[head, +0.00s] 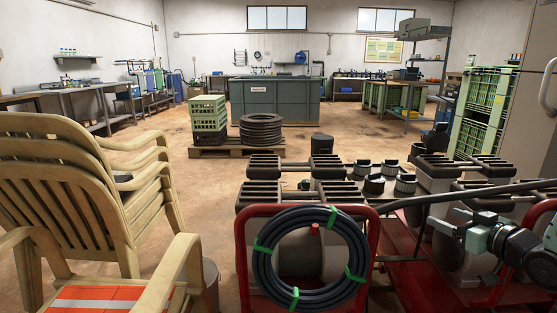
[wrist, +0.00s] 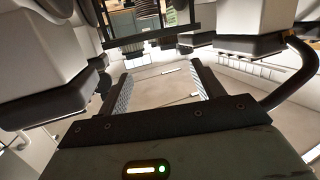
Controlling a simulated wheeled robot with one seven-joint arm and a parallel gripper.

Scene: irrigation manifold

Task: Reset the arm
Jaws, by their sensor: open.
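My gripper (wrist: 160,72) shows in the wrist view, with its two dark, ridged fingers spread apart. The gap between the fingers is empty; a pale surface with thin lines shows beyond it. The gripper's dark crossbar and greenish-grey body fill the bottom of that view, with a lit yellow bar and a green light.
In the wrist view, pale blocks with dark ends (wrist: 270,48) crowd both sides, and a black hose (wrist: 312,75) curves at right. In the head view, a coiled hose (head: 263,263) hangs on a red frame, stacked chairs (head: 75,185) stand left, and open floor (head: 185,160) lies between.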

